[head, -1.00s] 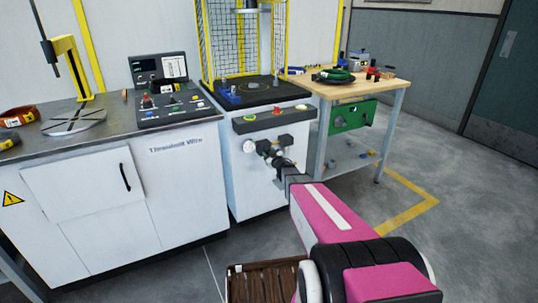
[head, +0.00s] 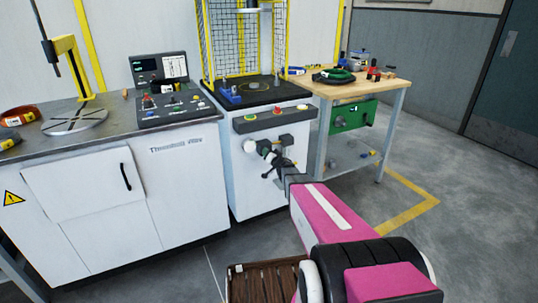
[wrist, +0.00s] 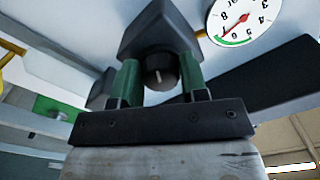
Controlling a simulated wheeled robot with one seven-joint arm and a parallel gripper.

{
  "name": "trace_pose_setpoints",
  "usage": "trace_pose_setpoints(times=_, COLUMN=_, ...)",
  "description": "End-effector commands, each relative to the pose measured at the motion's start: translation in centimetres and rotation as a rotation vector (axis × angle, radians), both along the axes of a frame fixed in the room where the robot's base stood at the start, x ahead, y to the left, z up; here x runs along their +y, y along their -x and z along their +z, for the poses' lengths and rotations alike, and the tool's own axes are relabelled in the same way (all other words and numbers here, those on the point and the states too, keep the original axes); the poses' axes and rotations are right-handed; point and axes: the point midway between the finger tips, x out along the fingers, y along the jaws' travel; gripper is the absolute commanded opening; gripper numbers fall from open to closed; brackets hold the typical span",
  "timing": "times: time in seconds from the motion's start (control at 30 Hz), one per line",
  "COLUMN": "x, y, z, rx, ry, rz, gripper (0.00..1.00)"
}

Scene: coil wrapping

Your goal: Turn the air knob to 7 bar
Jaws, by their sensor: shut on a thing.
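The black air knob (wrist: 160,72) with a pale mark sits under a dark square housing (wrist: 158,30) in the wrist view. My gripper (wrist: 159,82) has its two green fingers on either side of the knob, shut on it. The round white pressure gauge (wrist: 243,20) is at the upper right, partly cut off, with a red needle, a green arc and tilted numbers. I cannot tell the exact reading. In the head view my gripper (head: 277,162) is at the front of the white press cabinet, and the small knob is hidden there.
A control bar (head: 275,117) with coloured buttons is just above my gripper. A white workbench (head: 100,190) stands at the left. A wooden-topped table (head: 345,87) with a green drawer unit (head: 352,116) is at the right. A brown slatted crate (head: 262,283) is low in front.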

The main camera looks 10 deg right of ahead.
Motion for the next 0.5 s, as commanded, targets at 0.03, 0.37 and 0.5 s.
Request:
trace_pose_setpoints(times=0.03, x=-0.03, y=-0.02, z=-0.15, rx=0.014, ry=-0.031, rz=-0.002, gripper=0.17)
trace_pose_setpoints(times=0.37, x=0.03, y=0.0, z=-0.12, rx=0.067, ry=-0.194, rz=-0.002, gripper=0.17)
trace_pose_setpoints(times=0.5, x=0.05, y=0.01, z=-0.11, rx=0.077, ry=-0.225, rz=-0.002, gripper=0.17)
